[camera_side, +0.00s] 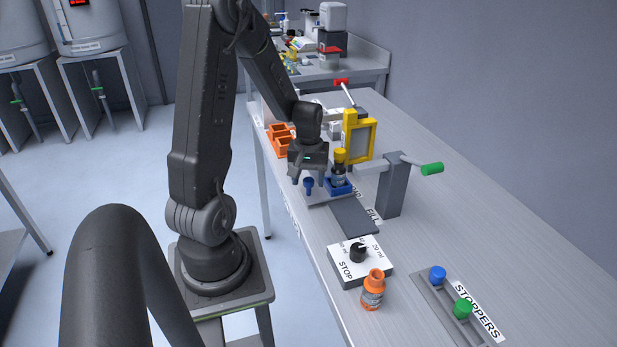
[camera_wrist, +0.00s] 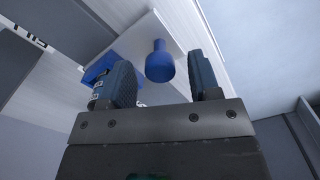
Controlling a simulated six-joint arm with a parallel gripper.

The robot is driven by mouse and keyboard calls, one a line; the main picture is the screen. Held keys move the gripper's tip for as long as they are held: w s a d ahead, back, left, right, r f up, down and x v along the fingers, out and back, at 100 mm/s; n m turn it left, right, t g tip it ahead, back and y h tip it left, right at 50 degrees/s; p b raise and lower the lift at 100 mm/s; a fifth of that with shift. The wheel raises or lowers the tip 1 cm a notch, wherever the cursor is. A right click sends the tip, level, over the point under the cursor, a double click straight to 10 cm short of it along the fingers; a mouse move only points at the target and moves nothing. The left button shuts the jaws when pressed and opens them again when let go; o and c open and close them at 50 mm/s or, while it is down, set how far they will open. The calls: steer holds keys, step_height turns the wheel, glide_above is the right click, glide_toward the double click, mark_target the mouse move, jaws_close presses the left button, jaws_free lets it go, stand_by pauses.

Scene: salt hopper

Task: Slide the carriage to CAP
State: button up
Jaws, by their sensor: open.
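The carriage (camera_side: 318,200) is a light grey plate on a dark rail (camera_side: 354,218), carrying a blue holder (camera_side: 341,188) and a blue knob (camera_side: 308,184). A dark bottle with a yellow cap (camera_side: 340,156) stands upright in the holder. My gripper (camera_side: 309,177) is open at the knob. In the wrist view the knob (camera_wrist: 160,63) shows between the two spread fingers, with a gap visible on each side. Part of the blue holder (camera_wrist: 100,68) shows behind the left finger. A label reading FILL (camera_side: 374,215) is partly visible beside the rail. I cannot read a CAP label.
A grey post with a green-handled lever (camera_side: 431,169) stands right of the rail. A yellow frame (camera_side: 372,137) and a red-handled lever (camera_side: 342,82) stand farther back. Orange bins (camera_side: 281,139) are behind my gripper. A STOP dial box (camera_side: 347,270), orange bottle (camera_side: 373,290) and stopper tray (camera_side: 437,300) are nearer.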

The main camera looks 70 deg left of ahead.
jaws_close()
stand_by(0.4)
steer(key=shift+a, duration=0.1)
steer(key=a, duration=1.1)
steer(key=shift+a, duration=0.2)
steer(key=shift+c, duration=2.1)
jaws_free()
steer(key=shift+a, duration=0.1)
steer(key=o, duration=0.4)
steer(key=shift+r, duration=0.1)
